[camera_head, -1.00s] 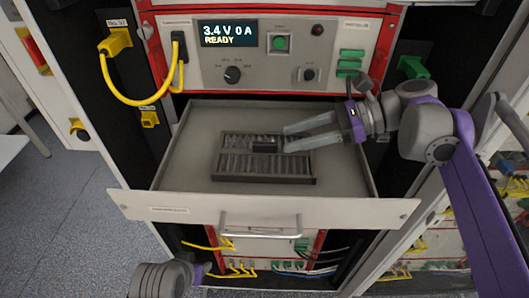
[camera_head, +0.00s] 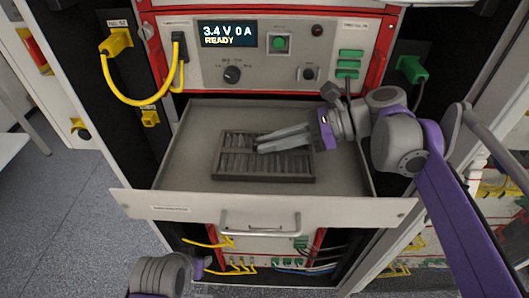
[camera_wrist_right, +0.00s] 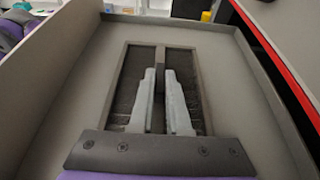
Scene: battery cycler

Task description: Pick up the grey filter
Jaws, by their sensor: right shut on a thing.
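The grey filter (camera_head: 234,160) is a dark grey rectangular frame with slatted panels. It lies flat in the open drawer (camera_head: 345,180), and also shows in the right wrist view (camera_wrist_right: 134,66). My right gripper (camera_head: 259,144) reaches in from the right over the filter. In the right wrist view its two pale fingers (camera_wrist_right: 160,73) are shut on the raised dark piece at the filter's middle bar. The fingers hide most of that piece in the head view. Part of my left arm shows at the bottom left, but its gripper is out of view.
The drawer has raised walls and bare floor around the filter. Its front panel carries a metal handle (camera_head: 260,223). Above is the cycler front with a display (camera_head: 228,34) reading "3.4 V 0 A READY". A yellow cable (camera_head: 126,95) loops at the left.

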